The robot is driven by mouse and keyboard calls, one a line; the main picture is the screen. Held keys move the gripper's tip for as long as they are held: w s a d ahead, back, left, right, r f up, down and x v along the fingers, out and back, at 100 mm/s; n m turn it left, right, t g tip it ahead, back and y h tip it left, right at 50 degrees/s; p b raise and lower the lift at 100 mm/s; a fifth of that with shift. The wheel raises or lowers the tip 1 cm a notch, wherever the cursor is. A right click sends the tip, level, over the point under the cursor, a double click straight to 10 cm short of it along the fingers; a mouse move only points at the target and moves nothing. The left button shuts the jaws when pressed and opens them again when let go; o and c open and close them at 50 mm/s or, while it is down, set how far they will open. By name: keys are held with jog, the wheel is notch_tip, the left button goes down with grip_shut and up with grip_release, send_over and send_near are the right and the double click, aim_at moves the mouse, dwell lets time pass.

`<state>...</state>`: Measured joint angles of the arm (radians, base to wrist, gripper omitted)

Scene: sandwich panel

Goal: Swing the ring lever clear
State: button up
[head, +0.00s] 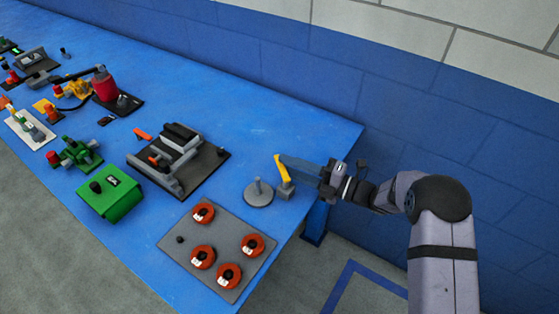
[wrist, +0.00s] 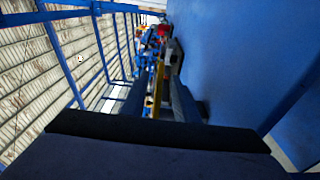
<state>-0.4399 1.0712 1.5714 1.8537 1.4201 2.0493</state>
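A yellow upright lever-like piece (head: 283,172) stands near the right end of the blue table, beside a grey disc with a short post (head: 258,192). It is the likeliest ring lever, but no ring shows clearly on it. My gripper (head: 298,170) reaches in from the right, low over the table end, with its fingers at the yellow piece. In the wrist view, my two dark fingers (wrist: 157,98) stand apart with a yellow strip (wrist: 156,92) between them. Some gap seems to show beside the strip. Whether a finger touches it is hidden.
A grey plate with several red-orange round parts (head: 176,240) lies at the front edge. A black base with a grey fixture (head: 212,160) stands to the left, and a green box (head: 112,196) beyond it. A blue wall (head: 300,75) runs behind. Bare table (head: 270,125) lies behind the disc.

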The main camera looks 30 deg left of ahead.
jog(key=shift+s+a, duration=0.2)
jog(key=shift+a, duration=1.5)
jog(key=shift+c, duration=0.6)
grip_shut()
